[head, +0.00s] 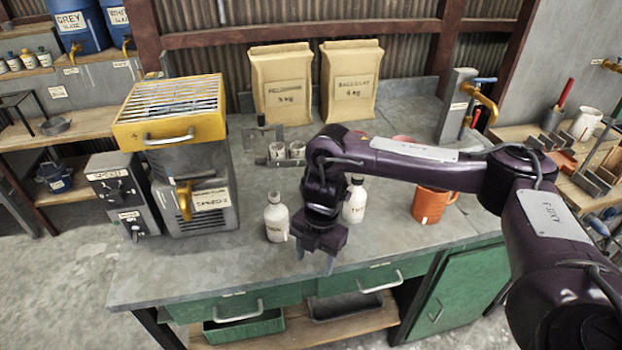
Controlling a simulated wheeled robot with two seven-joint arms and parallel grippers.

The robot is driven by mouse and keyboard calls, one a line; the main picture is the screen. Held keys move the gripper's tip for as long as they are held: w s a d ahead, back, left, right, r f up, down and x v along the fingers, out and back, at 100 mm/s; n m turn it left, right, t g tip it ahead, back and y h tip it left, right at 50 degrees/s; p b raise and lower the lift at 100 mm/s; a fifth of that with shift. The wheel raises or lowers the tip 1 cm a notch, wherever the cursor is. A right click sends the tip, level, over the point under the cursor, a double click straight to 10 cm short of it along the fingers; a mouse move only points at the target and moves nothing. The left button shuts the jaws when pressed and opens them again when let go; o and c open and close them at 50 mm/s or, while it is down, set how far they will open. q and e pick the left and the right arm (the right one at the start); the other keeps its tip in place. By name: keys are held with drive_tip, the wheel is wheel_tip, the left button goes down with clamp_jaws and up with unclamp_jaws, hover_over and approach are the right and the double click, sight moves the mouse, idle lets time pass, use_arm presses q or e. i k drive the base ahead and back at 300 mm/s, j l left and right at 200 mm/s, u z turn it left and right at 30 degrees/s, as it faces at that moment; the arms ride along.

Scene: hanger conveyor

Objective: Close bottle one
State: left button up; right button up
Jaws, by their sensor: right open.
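A white bottle (276,219) stands upright on the grey workbench, just left of my right gripper. Its neck looks uncapped, and its label is too small to read surely. A second white bottle (355,202) with a dark top stands upright to the right, partly behind my right arm; its label seems to begin with "TW". My right gripper (315,259) points down over the front of the bench with its two fingers apart and nothing between them. No loose cap can be made out. My left gripper is out of view.
An orange mug (431,204) stands right of the bottles. A yellow-topped machine (176,110) fills the bench's left side. The front right bench top (400,240) is clear.

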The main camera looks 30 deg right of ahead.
sight(276, 215)
drive_tip(key=i+l, duration=0.35)
drive_tip(key=i, duration=0.15)
drive_tip(key=i+l, duration=0.35)
drive_tip(key=i, duration=0.1)
